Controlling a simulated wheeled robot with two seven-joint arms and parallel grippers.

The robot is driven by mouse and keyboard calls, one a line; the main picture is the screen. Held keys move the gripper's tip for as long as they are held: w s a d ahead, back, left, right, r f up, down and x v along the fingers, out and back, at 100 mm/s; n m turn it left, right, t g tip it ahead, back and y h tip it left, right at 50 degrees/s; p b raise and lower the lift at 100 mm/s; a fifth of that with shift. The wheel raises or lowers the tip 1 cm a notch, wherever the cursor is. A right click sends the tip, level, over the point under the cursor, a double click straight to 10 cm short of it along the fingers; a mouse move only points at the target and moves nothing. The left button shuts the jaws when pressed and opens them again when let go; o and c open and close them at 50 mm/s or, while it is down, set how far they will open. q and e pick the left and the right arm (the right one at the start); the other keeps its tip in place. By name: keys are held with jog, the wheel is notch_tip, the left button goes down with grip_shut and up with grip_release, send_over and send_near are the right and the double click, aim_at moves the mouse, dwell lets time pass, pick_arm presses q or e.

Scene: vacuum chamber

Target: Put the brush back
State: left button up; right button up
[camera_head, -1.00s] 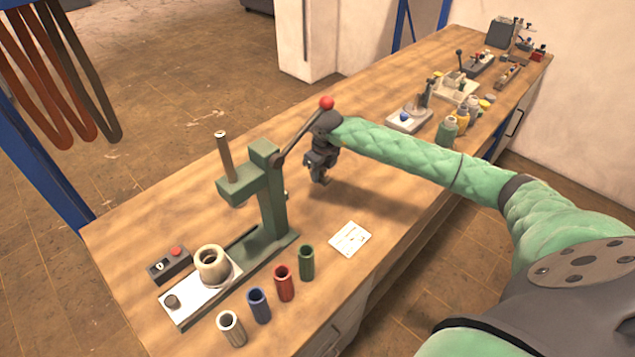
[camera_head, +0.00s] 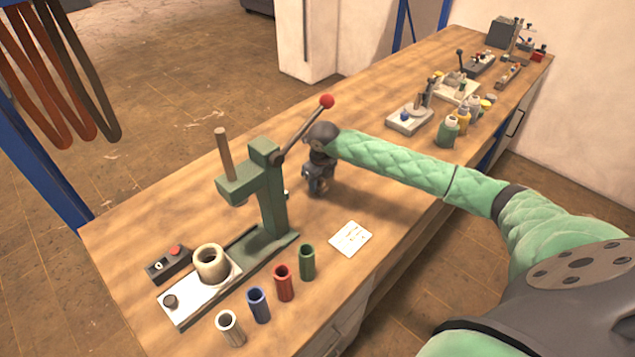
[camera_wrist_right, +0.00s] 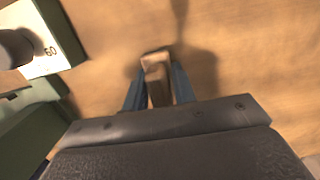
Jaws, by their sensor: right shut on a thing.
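My right gripper (camera_head: 316,190) is low over the bench, just right of the green press. In the right wrist view its two blue fingers (camera_wrist_right: 158,92) are shut on a narrow tan-brown piece (camera_wrist_right: 157,68), which looks like the brush; only its upper part shows. A dark shadow lies on the wood beyond it. I cannot tell whether the brush touches the bench. In the head view the brush cannot be made out. My left gripper is not in view.
The green press (camera_head: 270,195) with its red-knobbed lever (camera_head: 327,101) stands close beside my right gripper. Several coloured tubes (camera_head: 283,283) and a white card (camera_head: 351,238) are in front. Bottles (camera_head: 448,131) and fixtures stand farther back. Bare bench lies behind the gripper.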

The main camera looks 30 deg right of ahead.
jog(key=o, duration=0.8)
jog(key=shift+o, duration=1.1)
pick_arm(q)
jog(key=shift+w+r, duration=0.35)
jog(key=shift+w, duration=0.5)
pick_arm(e)
jog(key=shift+r, duration=0.15)
jog(key=shift+r+p, duration=0.35)
jog(key=r, duration=0.2)
jog(key=r+p, duration=0.1)
jog(key=r, duration=0.3)
jog(key=shift+s+d, duration=0.1)
jog(key=shift+s, duration=0.25)
jog(key=shift+r+p, duration=0.3)
jog(key=shift+r, duration=0.05)
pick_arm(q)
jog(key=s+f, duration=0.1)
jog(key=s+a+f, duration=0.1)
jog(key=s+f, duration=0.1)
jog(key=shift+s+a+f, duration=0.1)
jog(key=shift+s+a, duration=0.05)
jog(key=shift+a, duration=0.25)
pick_arm(e)
jog(key=shift+s, duration=0.1)
